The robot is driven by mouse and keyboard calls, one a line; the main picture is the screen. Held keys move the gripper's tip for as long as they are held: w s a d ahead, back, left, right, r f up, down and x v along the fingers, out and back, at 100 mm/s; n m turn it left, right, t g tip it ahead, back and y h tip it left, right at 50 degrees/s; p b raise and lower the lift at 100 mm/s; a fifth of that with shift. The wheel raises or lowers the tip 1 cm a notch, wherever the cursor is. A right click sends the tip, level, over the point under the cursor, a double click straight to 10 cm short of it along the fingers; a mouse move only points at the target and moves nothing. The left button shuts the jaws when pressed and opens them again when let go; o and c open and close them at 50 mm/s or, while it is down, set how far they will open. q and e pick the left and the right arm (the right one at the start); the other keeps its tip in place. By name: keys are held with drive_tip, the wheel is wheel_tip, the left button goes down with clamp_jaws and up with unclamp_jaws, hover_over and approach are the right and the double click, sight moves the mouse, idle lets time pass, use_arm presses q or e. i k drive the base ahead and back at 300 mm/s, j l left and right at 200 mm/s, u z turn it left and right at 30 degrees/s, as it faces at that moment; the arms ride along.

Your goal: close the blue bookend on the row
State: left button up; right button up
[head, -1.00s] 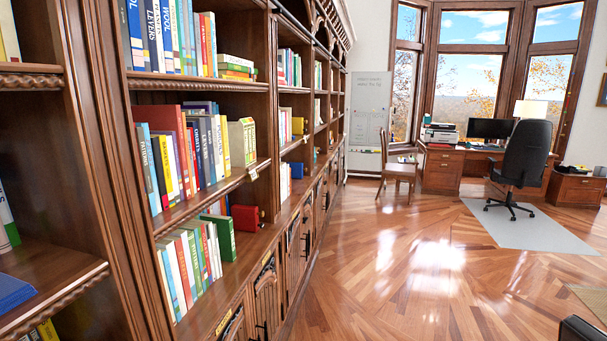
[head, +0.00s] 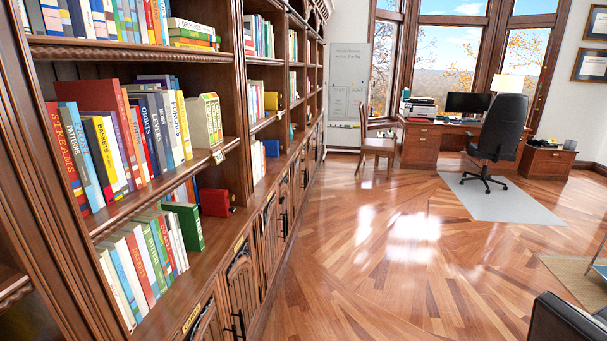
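A small blue block-like piece (head: 272,148), which looks like the blue bookend, stands on a shelf in the second bay of the bookcase. It is at the right end of a short row of pale books (head: 258,161). It is small at this distance, and I cannot tell whether it touches the last book. Neither of my grippers is in the head view.
The bookcase (head: 150,206) runs along the left. A red bookend-like block (head: 215,202) stands on the near lower shelf, a yellow one (head: 271,100) farther off. A wooden chair (head: 377,148) stands beyond. A black seat-like object (head: 568,318) is at lower right. The wooden floor (head: 385,265) between is clear.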

sight(271, 147)
drive_tip(key=i+z, duration=0.35)
drive_tip(key=i, duration=2.05)
drive_tip(key=i+l+u, duration=0.15)
drive_tip(key=i+u, duration=0.25)
drive_tip(key=i, duration=0.15)
drive_tip(key=i+l+u, duration=0.75)
drive_tip(key=i, duration=0.25)
